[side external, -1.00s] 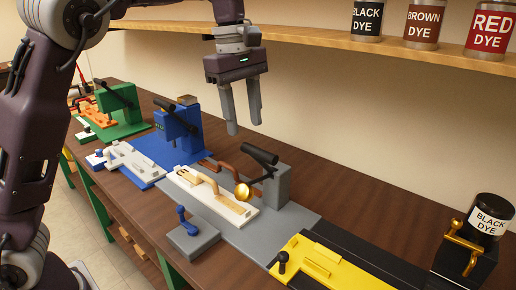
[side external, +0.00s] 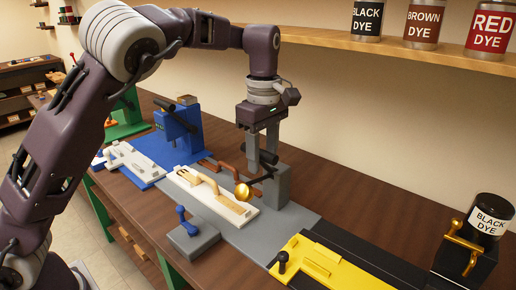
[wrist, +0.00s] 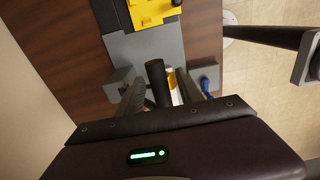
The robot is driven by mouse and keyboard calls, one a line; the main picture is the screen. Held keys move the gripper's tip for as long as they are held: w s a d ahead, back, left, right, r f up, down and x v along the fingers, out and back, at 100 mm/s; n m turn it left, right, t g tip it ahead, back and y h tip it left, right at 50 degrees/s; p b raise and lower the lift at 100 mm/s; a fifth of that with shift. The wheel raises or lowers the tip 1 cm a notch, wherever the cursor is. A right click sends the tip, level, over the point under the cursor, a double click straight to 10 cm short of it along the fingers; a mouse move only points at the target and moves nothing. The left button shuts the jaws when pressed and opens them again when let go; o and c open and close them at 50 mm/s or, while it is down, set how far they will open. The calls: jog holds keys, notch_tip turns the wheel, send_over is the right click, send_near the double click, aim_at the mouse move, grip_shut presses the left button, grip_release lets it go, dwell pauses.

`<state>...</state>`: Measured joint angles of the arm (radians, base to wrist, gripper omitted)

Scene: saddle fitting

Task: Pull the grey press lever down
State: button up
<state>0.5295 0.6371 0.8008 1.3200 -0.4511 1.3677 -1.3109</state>
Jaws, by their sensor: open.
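The grey press (side external: 284,187) stands on a grey base plate, with a white and tan fixture in front of it. Its lever has a black cylindrical handle (side external: 265,157), which is raised. A black rod with a round brass piece (side external: 242,191) sticks out from the press. My gripper (side external: 261,163) is open and pointing down, with its fingers at the lever handle. In the wrist view the black handle (wrist: 156,82) lies between the two spread fingers of my gripper (wrist: 159,88), with a visible gap on each side. The fingers partly hide the handle in the side view.
A blue press (side external: 178,122) stands to the left and a yellow fixture (side external: 318,262) to the right. A small grey block with a blue knob (side external: 187,222) is in front. A black dye jar (side external: 488,215) stands at the right. A shelf (side external: 400,50) runs above along the wall.

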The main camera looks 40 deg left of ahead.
jog(key=shift+c, duration=0.4)
jog(key=c, duration=0.8)
jog(key=shift+s+f, duration=0.55)
jog(key=shift+s, duration=0.05)
jog(key=s+f, duration=0.5)
jog(key=f, duration=0.5)
dwell(0.4)
